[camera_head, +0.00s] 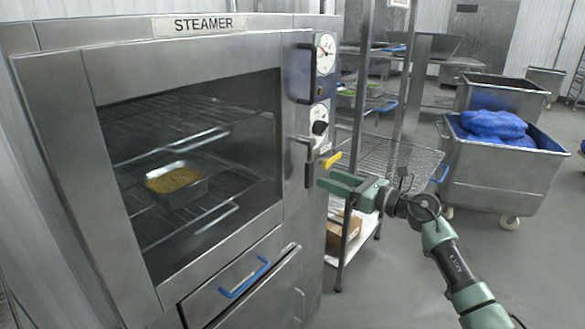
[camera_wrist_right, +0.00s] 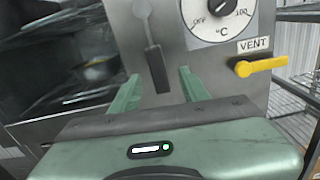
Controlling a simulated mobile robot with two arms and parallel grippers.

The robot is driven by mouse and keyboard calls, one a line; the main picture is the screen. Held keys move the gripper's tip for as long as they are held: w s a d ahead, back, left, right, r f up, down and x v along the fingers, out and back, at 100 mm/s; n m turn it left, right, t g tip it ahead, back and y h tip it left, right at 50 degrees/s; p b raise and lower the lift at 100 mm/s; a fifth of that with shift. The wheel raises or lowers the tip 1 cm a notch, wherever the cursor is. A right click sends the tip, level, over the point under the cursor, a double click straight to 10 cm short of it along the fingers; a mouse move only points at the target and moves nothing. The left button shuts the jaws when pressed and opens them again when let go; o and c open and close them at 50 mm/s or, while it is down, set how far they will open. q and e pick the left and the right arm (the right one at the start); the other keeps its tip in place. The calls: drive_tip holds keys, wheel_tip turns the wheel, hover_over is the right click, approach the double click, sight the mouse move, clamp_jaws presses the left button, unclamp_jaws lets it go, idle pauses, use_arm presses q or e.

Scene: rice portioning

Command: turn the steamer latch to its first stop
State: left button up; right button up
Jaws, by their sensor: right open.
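The steamer (camera_head: 60,75) stands at the left with its glass door shut. Its latch (camera_head: 308,165) is a dark lever at the door's right edge; in the right wrist view the latch (camera_wrist_right: 156,68) hangs down from a rounded grey pivot, nearly upright and slightly tilted. My right gripper (camera_head: 327,184) is open in front of the steamer's right side, close to the latch. In the right wrist view, the latch's lower end appears between the two green fingers of my right gripper (camera_wrist_right: 160,78); I cannot tell whether they touch it. My left gripper is out of view.
A yellow vent handle (camera_head: 332,160) sticks out just right of the latch. The temperature dial (camera_wrist_right: 218,14) is above. A pan of yellow food (camera_head: 180,185) shows behind the glass. A wire rack (camera_head: 400,158) and metal carts (camera_head: 500,180) stand to the right.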

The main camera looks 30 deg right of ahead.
sight(312, 169)
drive_tip(key=shift+w+r+n, duration=0.45)
drive_tip(key=shift+r+n, duration=0.05)
drive_tip(key=shift+r, duration=0.05)
drive_tip(key=shift+w+a+r+p, duration=0.2)
drive_tip(key=shift+w+a+p, duration=0.05)
drive_tip(key=shift+p, duration=0.05)
drive_tip(key=shift+w+a+r+p, duration=0.35)
drive_tip(key=shift+w+a, duration=0.3)
drive_tip(key=shift+w, duration=0.2)
drive_tip(key=x, duration=0.3)
drive_tip(key=shift+w+f, duration=0.25)
drive_tip(key=shift+f, duration=0.1)
drive_tip(key=shift+w+a, duration=0.1)
drive_tip(key=shift+w, duration=0.05)
drive_tip(key=c, duration=0.9)
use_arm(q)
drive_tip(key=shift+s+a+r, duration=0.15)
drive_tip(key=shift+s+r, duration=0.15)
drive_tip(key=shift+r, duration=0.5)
use_arm(e)
clamp_jaws()
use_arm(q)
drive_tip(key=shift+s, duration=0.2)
